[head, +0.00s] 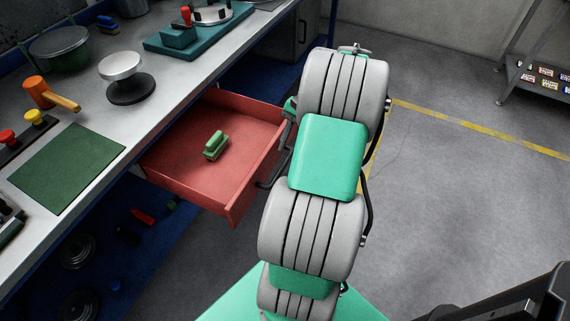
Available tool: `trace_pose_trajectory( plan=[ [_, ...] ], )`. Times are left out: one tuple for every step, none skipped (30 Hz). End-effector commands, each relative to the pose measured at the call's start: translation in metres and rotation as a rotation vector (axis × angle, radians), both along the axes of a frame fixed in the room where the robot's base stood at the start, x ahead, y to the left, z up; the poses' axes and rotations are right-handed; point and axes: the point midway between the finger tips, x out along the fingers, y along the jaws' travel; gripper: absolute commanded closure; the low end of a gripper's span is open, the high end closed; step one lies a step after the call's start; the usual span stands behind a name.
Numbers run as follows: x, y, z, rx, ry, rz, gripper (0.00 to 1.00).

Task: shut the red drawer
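The red drawer (190,172) is pulled out from under the workbench, with its inside in plain sight. A small green block-like object (216,146) lies on the drawer's floor. My grey and green arm stands just right of the drawer and covers part of the view beside its front panel (259,170). A dark curved piece shows between the front panel and my arm; I cannot tell whether it is the drawer's handle. My gripper cannot be made out and seems hidden behind the arm.
The workbench (75,183) holds a green mat (67,169), an orange-headed mallet (45,94), a round-topped stand (125,78), a pot (60,48) and a teal tray (160,46). A shelf rack (543,75) stands far right. The grey floor between is clear.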

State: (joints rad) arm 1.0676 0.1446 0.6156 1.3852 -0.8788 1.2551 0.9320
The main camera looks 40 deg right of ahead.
Motion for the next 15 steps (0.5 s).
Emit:
trace_pose_trajectory(
  plan=[
    [0.001,0.005,-0.015,0.001,0.001,0.001,0.64],
    [0.001,0.008,-0.02,0.001,0.001,0.002,0.64],
    [0.001,0.011,-0.027,0.0,0.002,0.002,0.64],
    [0.001,0.014,-0.032,0.001,0.001,0.001,0.64],
    [0.002,0.016,-0.035,0.0,0.0,0.001,0.64],
    [0.002,0.018,-0.04,0.0,0.0,0.002,0.64],
    [0.002,0.02,-0.043,0.0,0.0,0.002,0.64],
    [0.002,0.021,-0.045,0.0,0.0,0.002,0.64],
    [0.002,0.022,-0.048,-0.002,0.001,0.001,0.64],
    [0.002,0.023,-0.048,-0.001,0.0,0.002,0.64],
    [0.003,0.023,-0.049,-0.002,-0.001,0.002,0.64],
    [0.003,0.023,-0.049,-0.002,-0.001,0.003,0.64],
    [0.003,0.023,-0.049,-0.002,-0.001,0.003,0.64],
    [0.003,0.023,-0.049,-0.002,-0.001,0.003,0.64],
    [0.003,0.023,-0.048,-0.002,-0.001,0.003,0.64]
  ],
)
